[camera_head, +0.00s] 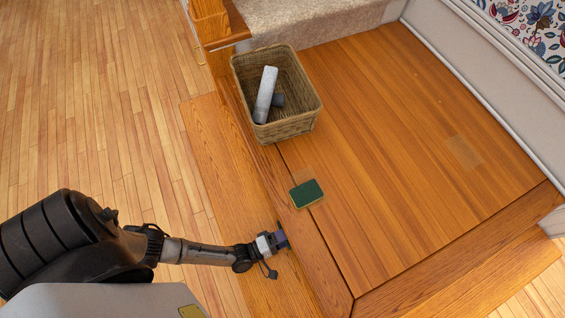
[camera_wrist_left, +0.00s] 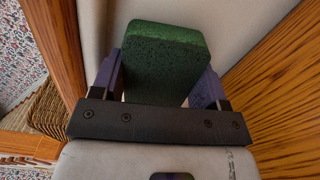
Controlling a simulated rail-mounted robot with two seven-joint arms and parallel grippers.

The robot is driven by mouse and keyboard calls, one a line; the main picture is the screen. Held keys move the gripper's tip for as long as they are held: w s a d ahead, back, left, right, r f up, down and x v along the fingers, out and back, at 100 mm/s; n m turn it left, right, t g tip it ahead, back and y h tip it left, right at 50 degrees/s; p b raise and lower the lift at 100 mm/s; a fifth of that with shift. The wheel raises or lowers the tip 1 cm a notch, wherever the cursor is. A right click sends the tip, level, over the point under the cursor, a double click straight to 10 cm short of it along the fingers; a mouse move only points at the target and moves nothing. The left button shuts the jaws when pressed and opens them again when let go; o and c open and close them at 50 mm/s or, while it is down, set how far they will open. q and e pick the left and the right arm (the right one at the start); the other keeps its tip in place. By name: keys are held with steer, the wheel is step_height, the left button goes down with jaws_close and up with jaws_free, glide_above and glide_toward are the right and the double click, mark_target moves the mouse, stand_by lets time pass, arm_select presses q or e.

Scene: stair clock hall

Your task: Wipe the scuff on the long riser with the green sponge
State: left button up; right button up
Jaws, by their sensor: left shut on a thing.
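My left gripper (camera_head: 284,239) is low over the lower wooden step, its fingers at the edge of the landing. In the left wrist view it is shut on a green sponge (camera_wrist_left: 165,60), one purple finger on each side. In the head view this sponge is hidden under the landing's edge. A cream upright surface (camera_wrist_left: 228,32), seemingly the long riser, shows behind the sponge. I cannot tell whether they touch. I see no scuff; the sponge covers part of that surface. My right gripper is in neither view.
A second pad, dark green with a yellowish edge (camera_head: 306,193), lies on the wooden landing (camera_head: 400,120). A wicker basket (camera_head: 288,129) holding a pale cylinder (camera_head: 265,95) and a dark piece stands behind it. The landing's middle is clear. A newel post (camera_head: 212,22) stands at the back left.

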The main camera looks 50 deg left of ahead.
mark_target(289, 248)
arm_select(q)
steer(key=shift+s+d, duration=0.25)
steer(key=shift+d, duration=0.7)
steer(key=shift+s+d, duration=0.2)
steer(key=shift+d, duration=0.7)
steer(key=shift+a, duration=0.1)
steer(key=shift+a, duration=0.1)
steer(key=shift+w+a, duration=0.4)
steer(key=shift+a, duration=0.8)
steer(key=shift+w+a, duration=0.45)
steer(key=shift+a, duration=0.7)
steer(key=shift+w+a, duration=0.4)
steer(key=shift+a, duration=0.8)
steer(key=shift+s, duration=0.1)
steer(key=shift+v, duration=2.9)
steer(key=shift+s, duration=0.1)
